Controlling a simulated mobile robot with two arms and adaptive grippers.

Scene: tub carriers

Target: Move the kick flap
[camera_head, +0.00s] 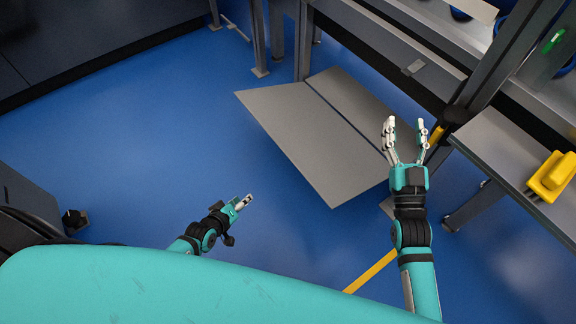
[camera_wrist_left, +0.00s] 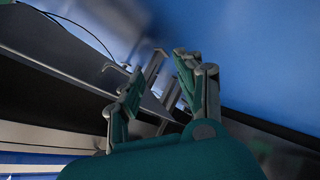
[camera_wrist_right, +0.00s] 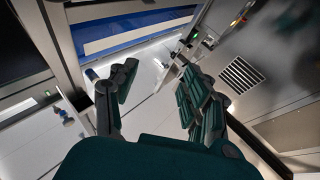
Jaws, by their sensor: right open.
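A flat grey panel, which looks like the kick flap (camera_head: 295,138), sticks out low over the blue floor below the workbench frame. A dark seam divides it from a second grey plate (camera_head: 352,98) nearer the bench. My right gripper (camera_head: 405,128) is open and empty, its fingers overlapping the plate's right part in the head view. I cannot tell its height above the plate; no contact is visible. My left gripper (camera_head: 244,201) is left of the panel, apart from it. Its fingers stand apart with nothing between them in the left wrist view (camera_wrist_left: 158,68).
A bench (camera_head: 505,150) with a yellow object (camera_head: 552,176) stands at the right. A grey upright post (camera_head: 304,40) stands behind the panel. Dark cabinets (camera_head: 90,35) line the upper left. Blue floor (camera_head: 160,120) lies clear left of the panel.

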